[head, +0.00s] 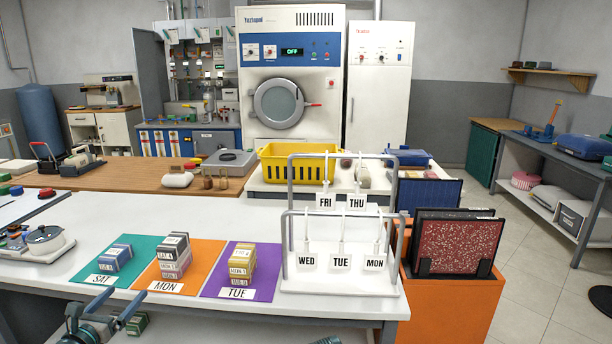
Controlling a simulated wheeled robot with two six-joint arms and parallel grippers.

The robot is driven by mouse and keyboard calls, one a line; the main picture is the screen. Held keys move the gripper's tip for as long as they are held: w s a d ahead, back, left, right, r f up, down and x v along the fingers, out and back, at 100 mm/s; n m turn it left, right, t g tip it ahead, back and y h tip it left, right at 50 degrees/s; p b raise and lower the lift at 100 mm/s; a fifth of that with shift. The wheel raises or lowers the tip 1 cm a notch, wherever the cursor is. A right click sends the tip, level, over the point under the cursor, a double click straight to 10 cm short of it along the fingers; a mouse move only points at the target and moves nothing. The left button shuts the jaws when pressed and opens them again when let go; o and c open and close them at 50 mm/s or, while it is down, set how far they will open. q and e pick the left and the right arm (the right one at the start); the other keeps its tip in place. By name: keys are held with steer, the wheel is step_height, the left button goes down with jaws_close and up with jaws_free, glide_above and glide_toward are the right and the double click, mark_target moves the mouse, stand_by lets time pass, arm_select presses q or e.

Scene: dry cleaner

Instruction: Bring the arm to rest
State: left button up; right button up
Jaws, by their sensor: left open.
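My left gripper (121,303) shows at the bottom left of the head view, in front of the white counter's front edge. Its two fingers are apart, with nothing seen between them. A small dark green block (137,324) shows just beyond and below it; I cannot tell whether they touch. A small dark piece at the bottom edge, near the middle, may be the tip of my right gripper (328,340); too little of it shows to tell its jaws.
Bundles of labelled tags stand on the teal (139,252), orange (202,253) and purple (266,260) mats. A grey hook rack (398,240) with day labels stands to their right. An orange bin (455,310) with panels is at the counter's right end.

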arm_select(q)
steer(key=d+f+m+g+h, duration=0.35)
steer(key=d+f+m, duration=0.25)
steer(key=d+m, duration=0.5)
steer(key=d+f+m+g+h, duration=0.3)
steer(key=d+f+m+g, duration=0.3)
steer(key=d, duration=0.9)
steer(key=s+d+f+m+g+y, duration=0.4)
steer(key=s+d+m, duration=0.3)
steer(key=m, duration=0.4)
steer(key=s+d+f+m+g+y, duration=0.4)
steer(key=s+d+f+m+y, duration=0.1)
steer(key=s+m, duration=0.5)
step_height(320, 180, up, 17)
steer(key=m+p, duration=0.1)
steer(key=p, duration=1.6)
steer(key=shift+w+r, duration=0.15)
steer(key=shift+w, duration=0.25)
arm_select(e)
step_height(320, 180, up, 17)
steer(key=shift+s, duration=0.4)
